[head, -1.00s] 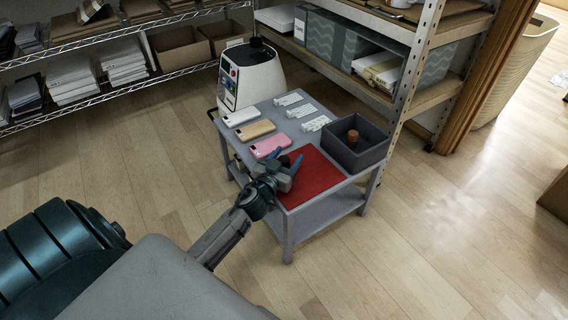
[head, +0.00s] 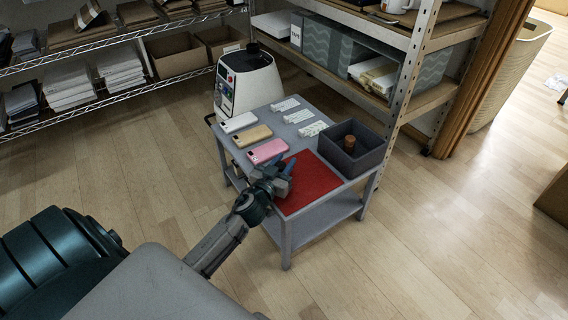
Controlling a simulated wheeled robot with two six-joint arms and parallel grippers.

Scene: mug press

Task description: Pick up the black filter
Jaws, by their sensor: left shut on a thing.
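My left gripper (head: 283,172) reaches in from the lower left over the left part of the red mat (head: 318,182) on the grey cart. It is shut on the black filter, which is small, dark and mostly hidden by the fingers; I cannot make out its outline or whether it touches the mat. My right gripper is not in view.
On the cart (head: 254,151) lie white, tan and pink phones (head: 267,151) and several white packets (head: 297,116). A dark grey bin (head: 367,157) with a brown cylinder (head: 349,143) stands at the right. A white machine (head: 249,82) stands behind; metal shelving (head: 409,80) is close at the right.

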